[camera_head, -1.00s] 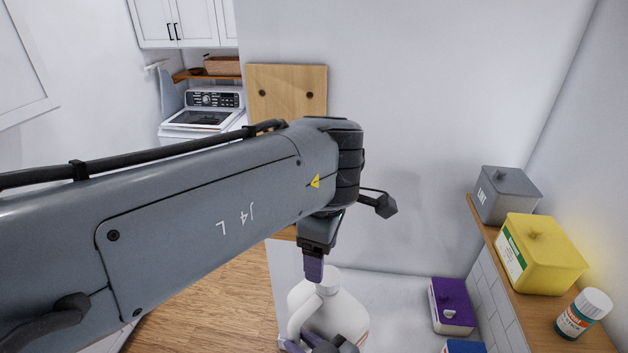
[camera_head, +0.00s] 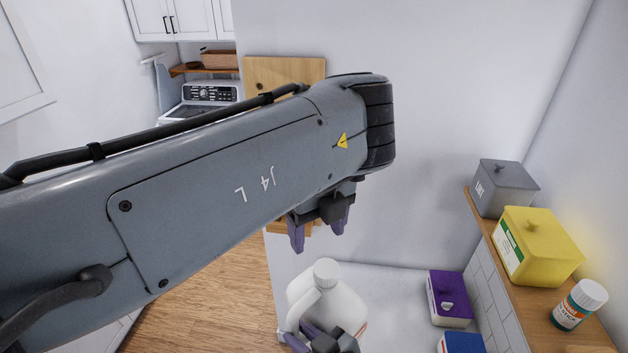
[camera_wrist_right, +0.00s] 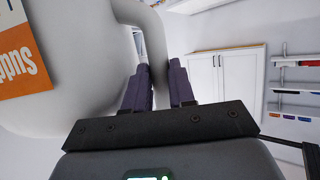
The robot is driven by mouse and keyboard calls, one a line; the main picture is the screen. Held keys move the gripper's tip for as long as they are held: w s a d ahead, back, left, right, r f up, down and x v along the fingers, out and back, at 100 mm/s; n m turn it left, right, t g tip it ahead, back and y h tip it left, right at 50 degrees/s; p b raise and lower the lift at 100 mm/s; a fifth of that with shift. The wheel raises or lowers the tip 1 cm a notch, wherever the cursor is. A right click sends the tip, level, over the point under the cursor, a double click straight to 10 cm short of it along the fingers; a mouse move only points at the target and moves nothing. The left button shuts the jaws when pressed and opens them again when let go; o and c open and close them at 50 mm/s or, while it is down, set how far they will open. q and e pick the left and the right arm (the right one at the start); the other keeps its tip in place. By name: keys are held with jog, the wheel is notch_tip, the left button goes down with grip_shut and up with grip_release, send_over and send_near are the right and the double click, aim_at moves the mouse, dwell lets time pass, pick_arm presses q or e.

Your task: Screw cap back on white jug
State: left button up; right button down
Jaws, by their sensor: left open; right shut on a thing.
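The white jug (camera_head: 345,305) stands upright on the white surface at the bottom centre of the head view. A white cap (camera_head: 326,272) sits on its neck; whether it is fully tightened I cannot tell. My left gripper (camera_head: 318,247) is open and empty, above the cap and clear of it, fingers pointing down. My right gripper (camera_head: 306,338) is at the jug's lower left. In the right wrist view the right gripper (camera_wrist_right: 161,78) is shut on the jug's handle (camera_wrist_right: 152,45), with the jug's body (camera_wrist_right: 75,75) and its orange label to the left.
A purple box (camera_head: 450,298) and a blue box (camera_head: 461,343) stand right of the jug. A wooden ledge (camera_head: 535,315) holds a grey lint bin (camera_head: 505,190), a yellow box (camera_head: 538,248) and a white-capped bottle (camera_head: 578,305). A wall stands behind.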

aim_at(327, 269)
pick_arm(q)
jog(key=shift+s+d+n, duration=0.15)
jog(key=shift+d+n, duration=0.1)
jog(key=shift+n, duration=0.35)
jog(key=shift+s+d+f, duration=0.15)
jog(key=shift+d, duration=0.2)
jog(key=shift+s+d+f+g, duration=0.1)
jog(key=shift+d+f+g, duration=0.05)
jog(key=shift+f+g, duration=0.15)
jog(key=shift+f, duration=0.1)
jog(key=shift+f, duration=4)
